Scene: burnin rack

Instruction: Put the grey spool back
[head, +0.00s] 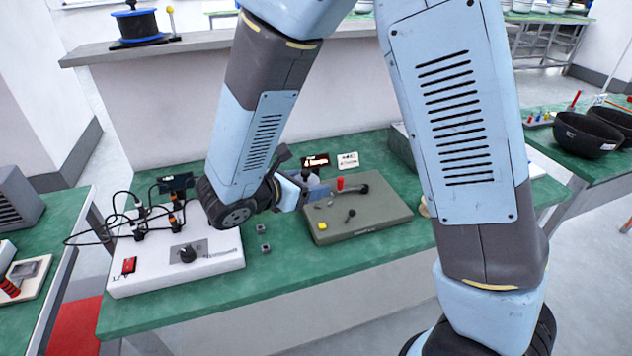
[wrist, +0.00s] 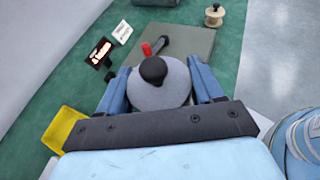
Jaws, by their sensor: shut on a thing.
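My gripper (head: 308,190) is over the left rear of the grey-green fixture plate (head: 385,215) on the green bench. In the wrist view my gripper (wrist: 157,72) has its two blue fingers on either side of a grey round piece (wrist: 160,94) with a black knob on top, which looks like the grey spool. The fingers are shut on it. In the head view the grey spool (head: 313,179) shows only partly behind the gripper. I cannot tell whether its underside touches anything. The plate also shows in the wrist view (wrist: 195,45).
The plate carries a red-topped handle (head: 340,184), a yellow button (head: 322,226) and a small lever (head: 350,214). Two small signs (head: 348,160) stand behind. A white wired box (head: 215,257) is left. A yellow tray (wrist: 66,130) and a beige spool (wrist: 214,16) show in the wrist view.

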